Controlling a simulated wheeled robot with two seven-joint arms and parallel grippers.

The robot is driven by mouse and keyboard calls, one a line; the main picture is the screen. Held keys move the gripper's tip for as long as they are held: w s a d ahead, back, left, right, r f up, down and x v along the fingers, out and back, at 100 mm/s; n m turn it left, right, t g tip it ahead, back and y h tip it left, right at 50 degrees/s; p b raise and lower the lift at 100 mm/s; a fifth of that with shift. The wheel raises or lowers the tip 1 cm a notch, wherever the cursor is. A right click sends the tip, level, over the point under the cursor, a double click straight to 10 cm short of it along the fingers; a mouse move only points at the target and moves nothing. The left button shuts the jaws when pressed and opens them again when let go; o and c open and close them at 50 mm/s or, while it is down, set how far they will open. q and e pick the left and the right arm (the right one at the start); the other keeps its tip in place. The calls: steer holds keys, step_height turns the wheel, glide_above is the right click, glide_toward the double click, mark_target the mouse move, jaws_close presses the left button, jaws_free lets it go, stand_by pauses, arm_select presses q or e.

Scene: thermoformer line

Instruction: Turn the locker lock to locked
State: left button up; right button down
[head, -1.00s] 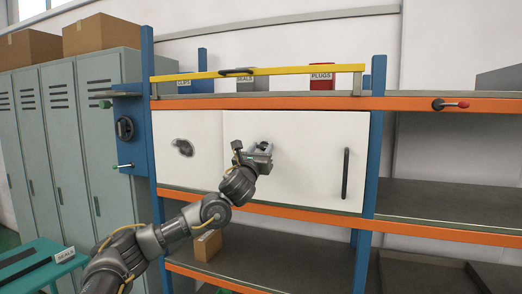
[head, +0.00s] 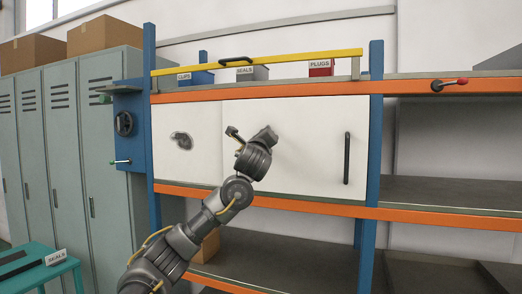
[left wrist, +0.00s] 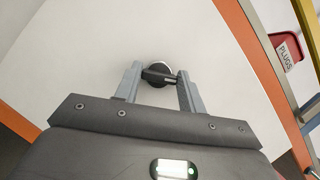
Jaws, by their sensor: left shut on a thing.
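The white locker (head: 312,177) has a black vertical handle (head: 347,158) on its right part. The locker lock is a round base with a dark turning bar (left wrist: 160,77), seen in the left wrist view. The bar lies across the gap between my fingers there. My left gripper (head: 269,133) is at the white door front, left of the black handle, and its fingers (left wrist: 158,74) are shut on the lock's bar. In the head view the gripper hides the lock, and I cannot read its locked or unlocked position. My right gripper is not in view.
A grey recessed latch (head: 182,141) sits on the white left panel. Orange shelf beams (head: 300,201) run above and below the locker. A yellow bar (head: 290,62) crosses in front of bins (head: 321,68) above. Blue posts (head: 374,140) flank the locker.

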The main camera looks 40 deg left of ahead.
arm_select(q)
steer(key=shift+d+r+n+g+b, duration=0.1)
steer(key=shift+n+g+b, duration=0.65)
steer(key=shift+n, duration=1.2)
steer(key=shift+a+f+n+g+b, duration=0.1)
steer(key=shift+n+g+b, duration=0.7)
steer(key=shift+n, duration=1.2)
steer(key=shift+d+r+n+g+b, duration=0.1)
steer(key=shift+n+g+b, duration=0.65)
steer(key=shift+n, duration=1.2)
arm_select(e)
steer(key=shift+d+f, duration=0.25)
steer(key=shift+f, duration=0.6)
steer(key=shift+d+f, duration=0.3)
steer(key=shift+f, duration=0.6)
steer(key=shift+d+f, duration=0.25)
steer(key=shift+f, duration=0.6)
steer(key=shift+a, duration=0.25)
arm_select(q)
steer(key=shift+n, duration=0.3)
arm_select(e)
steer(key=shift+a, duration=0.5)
